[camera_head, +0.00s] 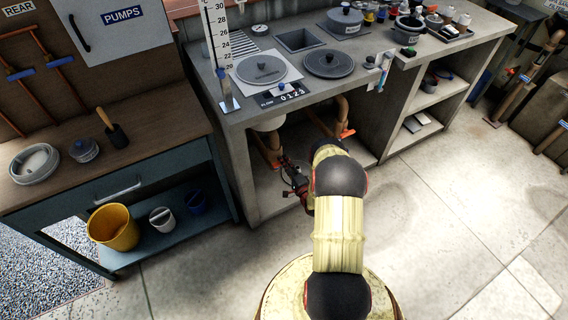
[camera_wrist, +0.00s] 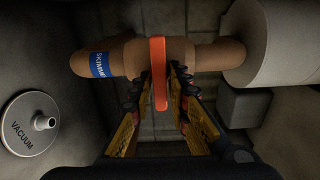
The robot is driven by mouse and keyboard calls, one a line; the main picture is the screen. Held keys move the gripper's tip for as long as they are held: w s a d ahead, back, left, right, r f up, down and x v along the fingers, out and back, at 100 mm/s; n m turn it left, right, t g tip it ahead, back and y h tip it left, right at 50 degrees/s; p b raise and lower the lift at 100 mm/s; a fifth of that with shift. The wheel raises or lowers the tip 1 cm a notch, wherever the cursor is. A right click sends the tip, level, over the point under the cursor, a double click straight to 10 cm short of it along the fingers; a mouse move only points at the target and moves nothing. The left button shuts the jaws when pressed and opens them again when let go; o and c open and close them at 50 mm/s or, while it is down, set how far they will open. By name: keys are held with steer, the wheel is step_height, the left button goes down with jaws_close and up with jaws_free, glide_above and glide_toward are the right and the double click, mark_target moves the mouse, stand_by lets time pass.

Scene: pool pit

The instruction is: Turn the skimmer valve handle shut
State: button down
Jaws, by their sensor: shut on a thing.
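The skimmer valve handle is an orange-red lever (camera_wrist: 159,75) in the wrist view. It stands crosswise to a brown pipe (camera_wrist: 198,55) that bears a blue skimmer label (camera_wrist: 101,64). My gripper (camera_wrist: 160,86) has one finger on each side of the lever and is shut on it. In the head view my gripper (camera_head: 294,181) is under the concrete counter, beside the left brown pipe (camera_head: 267,147). My arm hides part of this area there.
A grey vacuum plate (camera_wrist: 32,124) lies left in the wrist view, and a pale cylinder (camera_wrist: 278,45) is at the right. In the head view another orange handle (camera_head: 347,133) is on the right pipe. The concrete counter (camera_head: 235,115) overhangs my gripper. Floor at the right is clear.

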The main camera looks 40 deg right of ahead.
steer(key=c, duration=1.8)
jaws_free()
steer(key=shift+s+f, duration=0.1)
steer(key=shift+c, duration=0.2)
steer(key=shift+s, duration=0.1)
steer(key=v, duration=1.1)
steer(key=shift+s+a, duration=0.2)
steer(key=shift+s, duration=0.15)
